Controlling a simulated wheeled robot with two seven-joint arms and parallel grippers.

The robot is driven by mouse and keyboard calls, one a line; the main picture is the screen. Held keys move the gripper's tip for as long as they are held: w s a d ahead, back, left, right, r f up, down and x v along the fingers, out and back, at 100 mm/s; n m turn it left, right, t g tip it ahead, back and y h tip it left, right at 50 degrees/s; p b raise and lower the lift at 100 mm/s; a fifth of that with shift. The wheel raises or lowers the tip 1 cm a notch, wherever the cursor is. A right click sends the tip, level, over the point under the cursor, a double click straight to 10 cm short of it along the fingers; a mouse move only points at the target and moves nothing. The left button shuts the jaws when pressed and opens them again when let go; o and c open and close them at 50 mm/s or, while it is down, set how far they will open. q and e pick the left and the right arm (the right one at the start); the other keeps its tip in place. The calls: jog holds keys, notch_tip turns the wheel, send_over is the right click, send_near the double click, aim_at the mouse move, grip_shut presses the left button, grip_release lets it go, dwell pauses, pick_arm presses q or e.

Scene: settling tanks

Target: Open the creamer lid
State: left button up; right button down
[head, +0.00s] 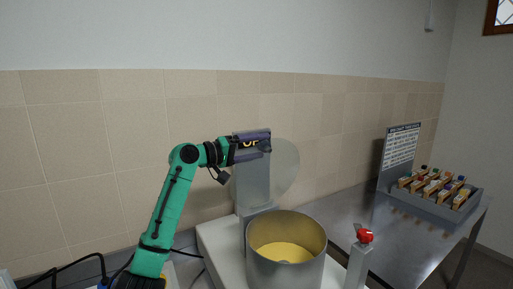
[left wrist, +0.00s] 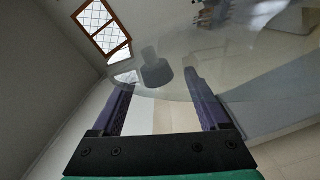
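The creamer is a grey machine with a round metal bowl (head: 287,263) that is open at the top and yellowish inside. Its clear round lid (head: 286,166) stands raised, close to upright, behind the bowl and beside the grey upright housing (head: 252,188). My left gripper (head: 268,140) is at the top of the housing, near the lid's upper edge. In the left wrist view the two purple fingers (left wrist: 160,82) are apart with nothing clamped between them. The clear lid (left wrist: 175,88) spans the view at the fingertips; whether they touch it I cannot tell. My right gripper is not in view.
A short grey post with a red button (head: 365,236) stands right of the bowl. A metal table (head: 400,232) extends right, with a rack (head: 436,202) of small bottles and an upright sign (head: 400,147). A tiled wall (head: 100,130) lies behind.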

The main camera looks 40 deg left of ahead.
pick_arm(q)
jog(key=b+v, duration=0.8)
jog(key=v, duration=0.6)
jog(key=shift+s, duration=0.25)
jog(key=shift+a, duration=0.1)
